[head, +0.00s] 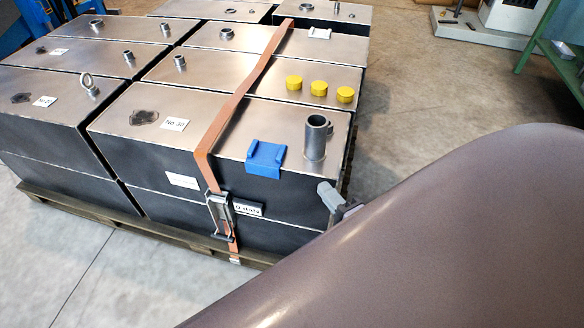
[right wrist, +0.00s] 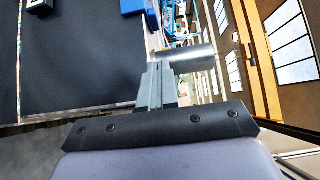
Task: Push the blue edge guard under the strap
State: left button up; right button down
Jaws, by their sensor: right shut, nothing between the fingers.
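The blue edge guard (head: 265,158) sits over the near top edge of the front steel box, a short gap to the right of the strap. The orange strap (head: 215,135) runs over the boxes and down the front face to a ratchet buckle (head: 220,214). A blue piece, likely the edge guard (right wrist: 133,6), is cut off at the top of the right wrist view. My right gripper (head: 326,192) is shut and empty near the box's front right corner, right of and below the guard, apart from it; its closed fingers show in the wrist view (right wrist: 157,84). My left gripper is out of view.
A steel pipe stub (head: 316,137) stands on the box top right of the guard; yellow caps (head: 318,88) lie behind it. The boxes stand on a wooden pallet (head: 75,207). My own arm hides the lower right. Open floor lies right of the pallet.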

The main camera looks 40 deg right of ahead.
aim_at(306, 169)
jog(key=w, duration=0.8)
jog(key=shift+w+d+b, duration=0.2)
jog(key=shift+w+b, duration=0.1)
jog(key=shift+w+a, duration=1.25)
